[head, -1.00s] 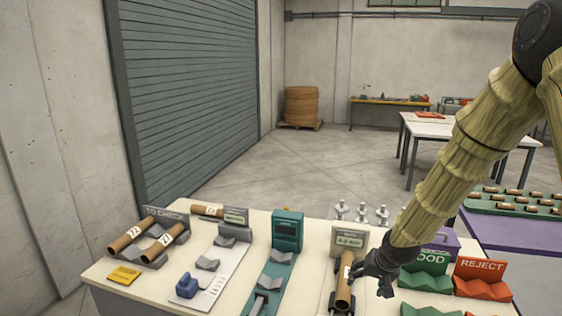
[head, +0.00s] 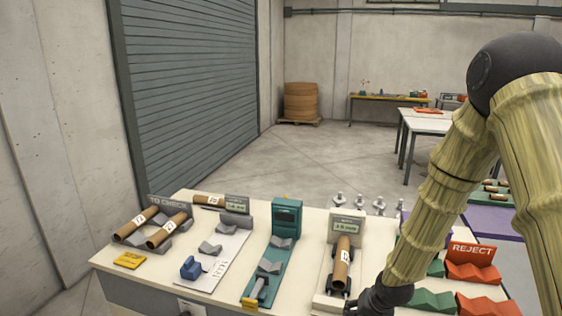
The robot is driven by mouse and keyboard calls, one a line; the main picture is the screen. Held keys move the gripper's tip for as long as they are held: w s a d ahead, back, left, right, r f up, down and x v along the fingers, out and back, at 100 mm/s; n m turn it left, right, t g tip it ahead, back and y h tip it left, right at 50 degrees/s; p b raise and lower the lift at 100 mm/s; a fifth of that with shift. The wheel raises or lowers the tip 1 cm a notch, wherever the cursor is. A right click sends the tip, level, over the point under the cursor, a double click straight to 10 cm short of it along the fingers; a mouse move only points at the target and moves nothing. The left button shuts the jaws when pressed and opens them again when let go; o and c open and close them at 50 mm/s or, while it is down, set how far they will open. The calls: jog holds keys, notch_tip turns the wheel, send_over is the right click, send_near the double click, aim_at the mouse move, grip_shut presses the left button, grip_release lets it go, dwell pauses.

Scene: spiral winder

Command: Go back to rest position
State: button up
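My gripper (head: 376,299) is dark and low in the head view, at the front of the workbench (head: 215,291), just right of the near end of a brown cardboard tube. That tube (head: 343,262) lies along a cradle with a small display (head: 347,227) behind it and carries a white label. The gripper appears apart from the tube, but its fingertips are small and partly hidden, so I cannot tell whether they are open or shut. My arm comes down from the upper right and covers part of the bench's right side.
Two labelled tubes (head: 138,221) rest on the TO CHECK rack at left, with another tube (head: 214,201) behind. A teal gauge (head: 286,219) stands mid-bench. The red REJECT rack (head: 472,262) and green cradles (head: 432,302) are at right. The floor behind is open.

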jog(key=s+a+f+g+b, duration=0.1)
jog(key=s+f, duration=0.7)
jog(key=f, duration=0.2)
jog(key=s+f+n+g+b, duration=0.1)
jog(key=s+f, duration=0.4)
jog(key=s, duration=0.4)
jog(key=s+f+n+g+h+b, duration=0.1)
jog(key=s+f, duration=0.4)
jog(key=s, duration=0.5)
jog(key=s+d+f+g, duration=0.1)
jog(key=s+f, duration=0.4)
jog(key=s, duration=0.4)
jog(key=shift+s+n+h+b, duration=0.15)
jog(key=shift+n+h+b, duration=0.15)
jog(key=shift+n+b, duration=0.1)
